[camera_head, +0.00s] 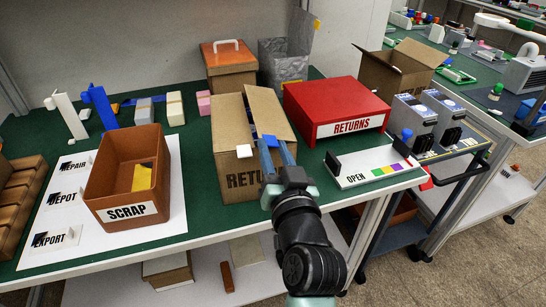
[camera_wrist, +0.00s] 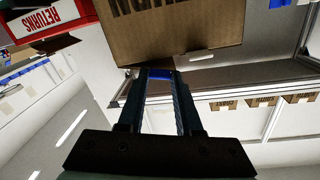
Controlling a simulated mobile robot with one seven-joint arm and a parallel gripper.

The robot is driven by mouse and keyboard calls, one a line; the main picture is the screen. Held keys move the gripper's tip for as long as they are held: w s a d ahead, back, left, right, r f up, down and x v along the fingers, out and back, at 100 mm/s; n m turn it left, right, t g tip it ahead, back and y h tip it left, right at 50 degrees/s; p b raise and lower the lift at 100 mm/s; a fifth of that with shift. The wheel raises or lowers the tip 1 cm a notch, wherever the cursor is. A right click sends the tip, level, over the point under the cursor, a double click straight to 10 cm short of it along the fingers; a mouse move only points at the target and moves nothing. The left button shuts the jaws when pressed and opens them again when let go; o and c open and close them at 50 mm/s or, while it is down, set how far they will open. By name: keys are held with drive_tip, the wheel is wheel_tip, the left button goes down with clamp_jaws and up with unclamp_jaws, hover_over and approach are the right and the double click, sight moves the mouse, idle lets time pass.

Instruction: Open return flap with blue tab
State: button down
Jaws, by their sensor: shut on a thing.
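The cardboard return box (camera_head: 229,172) stands at the front of the green table, with printed lettering partly hidden by my gripper. A blue tab (camera_head: 269,141) sits at the front end of the right flap (camera_head: 268,110). A white tab (camera_head: 244,151) sits on the left side. My gripper (camera_head: 277,153) is at the box's front upper edge, its fingers shut on the blue tab. In the wrist view the blue tab (camera_wrist: 159,73) lies between the fingertips, just by the cardboard box (camera_wrist: 170,35).
An orange scrap bin (camera_head: 112,185) with a yellow piece inside stands left. A red returns box (camera_head: 335,103) stands close right. A white panel marked OPEN (camera_head: 372,167) lies at the front right. An orange-lidded box (camera_head: 229,65) and a grey box (camera_head: 283,62) stand behind.

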drive_tip(key=shift+d+r+m+p, duration=0.2)
drive_tip(key=shift+r+m+p, duration=0.55)
drive_tip(key=shift+m, duration=0.25)
drive_tip(key=m+p, duration=0.1)
drive_tip(key=m, duration=0.1)
drive_tip(key=d+r+m+p, duration=0.1)
drive_tip(key=shift+w+r+m+p, duration=0.2)
drive_tip(key=shift+m+p, duration=0.1)
drive_tip(key=shift+m, duration=0.1)
drive_tip(key=w+d+m+p, duration=0.1)
drive_tip(key=d+m+p, duration=0.6)
drive_tip(key=m, duration=1)
drive_tip(key=shift+w+d+f+p, duration=0.15)
drive_tip(key=shift+w+d+p, duration=0.15)
drive_tip(key=shift+w+p, duration=0.05)
drive_tip(key=c, duration=0.8)
unclamp_jaws()
drive_tip(key=shift+c, duration=0.2)
